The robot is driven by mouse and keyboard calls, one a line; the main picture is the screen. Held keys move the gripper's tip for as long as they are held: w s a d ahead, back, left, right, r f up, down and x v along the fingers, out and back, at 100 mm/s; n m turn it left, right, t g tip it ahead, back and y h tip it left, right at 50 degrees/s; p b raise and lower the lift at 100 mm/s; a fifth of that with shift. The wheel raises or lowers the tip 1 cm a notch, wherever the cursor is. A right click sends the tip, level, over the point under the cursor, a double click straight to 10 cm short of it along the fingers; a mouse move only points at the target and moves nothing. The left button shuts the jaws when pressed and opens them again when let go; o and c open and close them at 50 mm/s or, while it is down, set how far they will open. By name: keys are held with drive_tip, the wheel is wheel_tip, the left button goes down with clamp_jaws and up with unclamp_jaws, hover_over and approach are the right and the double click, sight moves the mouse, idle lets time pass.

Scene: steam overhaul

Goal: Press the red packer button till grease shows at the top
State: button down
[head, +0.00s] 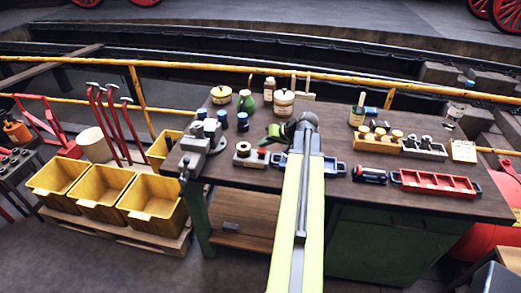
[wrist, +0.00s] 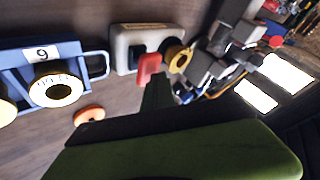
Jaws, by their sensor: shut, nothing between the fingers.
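My gripper (head: 268,141) is shut and empty over the middle of the bench, its green jaws just beside a small pale block (head: 248,156). In the wrist view the same pale block (wrist: 124,36) has a dark square recess and a brass ring (wrist: 181,61) at its right end. A red piece (wrist: 149,65) shows at the end of my green finger, over the block's edge; I cannot tell whether it is the packer button or whether they touch. An orange-red disc (wrist: 89,114) lies near my gripper, partly hidden by it. No grease is visible.
A blue tray (wrist: 18,75) marked 9 holds brass-ringed parts beside the block. A grey vice (head: 203,145) stands at the bench's left edge. Pots and bottles stand behind; a red tray (head: 435,184) and a wooden block of parts (head: 374,146) lie right. Yellow bins (head: 103,205) stand left.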

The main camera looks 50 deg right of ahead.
sight(264, 148)
drive_tip(key=shift+f+b, duration=0.55)
drive_tip(key=shift+f, duration=0.1)
drive_tip(key=shift+r, duration=0.1)
idle(0.5)
drive_tip(key=shift+r+p, duration=1.35)
drive_tip(key=shift+p, duration=0.1)
wheel_tip(264, 148, up, 5)
drive_tip(key=p, duration=0.5)
drive_tip(key=shift+r, duration=0.1)
idle(1.8)
